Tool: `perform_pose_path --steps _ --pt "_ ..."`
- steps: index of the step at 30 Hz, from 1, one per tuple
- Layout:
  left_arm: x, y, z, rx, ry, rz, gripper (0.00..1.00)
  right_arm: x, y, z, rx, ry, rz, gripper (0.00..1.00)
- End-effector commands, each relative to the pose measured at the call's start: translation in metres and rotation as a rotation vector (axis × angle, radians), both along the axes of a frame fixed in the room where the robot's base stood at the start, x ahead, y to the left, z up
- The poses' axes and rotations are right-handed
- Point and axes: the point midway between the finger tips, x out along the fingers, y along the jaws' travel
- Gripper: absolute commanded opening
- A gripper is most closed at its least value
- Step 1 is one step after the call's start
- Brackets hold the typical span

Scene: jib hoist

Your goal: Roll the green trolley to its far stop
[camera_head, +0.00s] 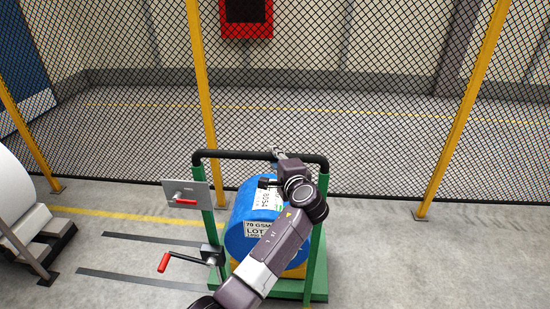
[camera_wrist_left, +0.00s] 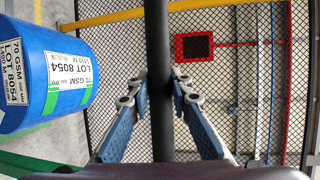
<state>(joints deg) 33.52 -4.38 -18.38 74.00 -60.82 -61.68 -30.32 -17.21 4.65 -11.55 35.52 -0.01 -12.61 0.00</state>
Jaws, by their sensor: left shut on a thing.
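The green trolley (camera_head: 312,262) stands upright on the floor with a black top bar (camera_head: 230,154) across its two green posts. It carries a large blue roll (camera_head: 240,228) with white labels; the roll also shows in the wrist view (camera_wrist_left: 38,75). My left gripper (camera_head: 277,155) is at the top bar, right of its middle. In the wrist view the bar (camera_wrist_left: 157,60) runs between the two fingers (camera_wrist_left: 157,88), which are shut on it. My left arm hides part of the roll and trolley. My right gripper is out of view.
Two dark floor strips (camera_head: 150,280) run left from the trolley. A crank with a red grip (camera_head: 164,262) and a grey plate with a red handle (camera_head: 186,194) stick out on its left. A mesh fence (camera_head: 330,130) with yellow posts stands behind. A white roll (camera_head: 14,190) is far left.

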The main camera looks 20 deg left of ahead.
Motion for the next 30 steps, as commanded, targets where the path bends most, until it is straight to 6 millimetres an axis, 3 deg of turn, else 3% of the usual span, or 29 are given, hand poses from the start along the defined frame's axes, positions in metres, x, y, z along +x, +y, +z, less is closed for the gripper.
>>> perform_pose_path --steps 2,3,7,17,30 --pt "-0.002 0.01 0.001 0.008 0.001 0.021 0.0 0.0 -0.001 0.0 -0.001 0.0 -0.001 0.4" --pt "-0.002 0.01 0.002 0.008 0.001 0.02 0.23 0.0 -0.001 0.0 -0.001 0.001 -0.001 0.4" --pt "-0.001 0.008 0.001 0.006 0.0 0.015 0.37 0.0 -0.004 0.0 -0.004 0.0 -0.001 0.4" --pt "-0.003 0.002 0.001 0.001 0.0 0.007 0.37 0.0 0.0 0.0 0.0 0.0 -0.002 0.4" --pt "-0.052 -0.03 0.011 0.001 0.001 0.011 0.37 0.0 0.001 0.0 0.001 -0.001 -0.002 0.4"
